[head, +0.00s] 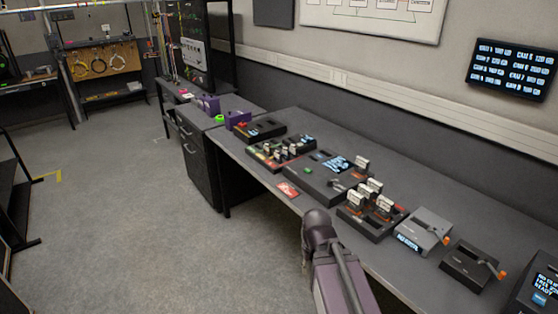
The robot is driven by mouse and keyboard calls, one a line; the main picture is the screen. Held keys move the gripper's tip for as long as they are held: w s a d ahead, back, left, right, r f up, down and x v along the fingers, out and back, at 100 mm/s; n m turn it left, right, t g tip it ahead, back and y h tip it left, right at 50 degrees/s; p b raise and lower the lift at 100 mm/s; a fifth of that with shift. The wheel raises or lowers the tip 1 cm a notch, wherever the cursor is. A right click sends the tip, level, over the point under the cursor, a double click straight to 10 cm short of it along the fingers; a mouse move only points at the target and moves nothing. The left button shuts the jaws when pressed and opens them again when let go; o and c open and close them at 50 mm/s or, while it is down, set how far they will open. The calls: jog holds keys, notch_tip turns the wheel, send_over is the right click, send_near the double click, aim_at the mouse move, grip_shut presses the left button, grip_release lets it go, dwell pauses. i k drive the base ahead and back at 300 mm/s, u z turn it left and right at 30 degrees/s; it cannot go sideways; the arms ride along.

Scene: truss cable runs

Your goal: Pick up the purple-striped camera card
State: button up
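Several pale upright cards stand in a black rack (350,214) on the right half of the long grey bench; two of them are a front-left card (356,199) and a right card (384,205). Another pale card (362,162) stands apart, behind the rack. Smaller pale upright pieces (284,151) stand in a tray (258,158) farther left. I cannot make out a purple stripe on any of them at this size. My arm rises from the bottom edge in front of the bench; its gripper is not visible.
A black console with a lit screen (338,164) lies between tray and rack. A grey box with an orange-tipped lever (424,232) and a black one (470,264) stand right of the rack. A red card (288,189) lies by the front edge. Open floor (120,230) is at left.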

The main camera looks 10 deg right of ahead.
aim_at(277, 156)
jog(key=k, duration=0.7)
jog(key=u, duration=0.45)
jog(key=i, duration=1.9)
jog(key=z, duration=1)
jog(key=i, duration=0.45)
jog(key=z, duration=0.2)
